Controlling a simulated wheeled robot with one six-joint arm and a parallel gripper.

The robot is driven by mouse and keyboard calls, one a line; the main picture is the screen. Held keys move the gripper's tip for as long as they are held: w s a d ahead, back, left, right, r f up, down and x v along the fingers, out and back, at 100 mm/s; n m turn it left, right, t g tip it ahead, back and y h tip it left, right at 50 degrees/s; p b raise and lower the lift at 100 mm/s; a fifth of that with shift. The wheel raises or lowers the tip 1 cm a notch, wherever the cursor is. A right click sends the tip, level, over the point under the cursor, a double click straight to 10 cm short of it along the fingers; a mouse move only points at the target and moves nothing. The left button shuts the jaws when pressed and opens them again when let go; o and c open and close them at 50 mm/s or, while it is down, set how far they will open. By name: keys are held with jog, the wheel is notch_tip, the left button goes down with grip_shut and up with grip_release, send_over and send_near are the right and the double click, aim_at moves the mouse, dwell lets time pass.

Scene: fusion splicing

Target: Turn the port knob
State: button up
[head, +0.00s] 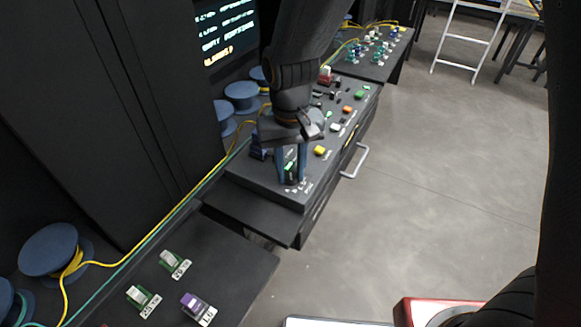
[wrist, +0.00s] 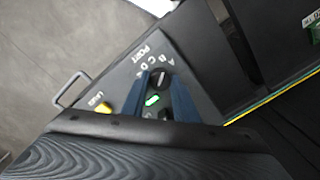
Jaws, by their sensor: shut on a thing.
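The port knob (wrist: 161,78) is a small round black dial with a white mark, beside the printed word PORT and the letters A, B, C, D in the wrist view. My gripper (wrist: 158,74) has its two blue fingers on either side of the knob and is shut on it. In the head view my gripper (head: 290,178) points down at the near end of the black console (head: 250,178). The knob is mostly hidden between the fingers there.
A lit green button (wrist: 152,100) sits between the fingers, close to the knob. A yellow button (head: 320,151) and other coloured buttons lie farther along the console. A silver handle (head: 357,161) sticks out at its right side. Yellow and green cables run along the left.

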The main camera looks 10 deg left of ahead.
aim_at(291, 174)
jog(key=shift+n, duration=0.9)
jog(key=o, duration=1.1)
jog(key=shift+r+b, duration=0.75)
jog(key=shift+r, duration=3.2)
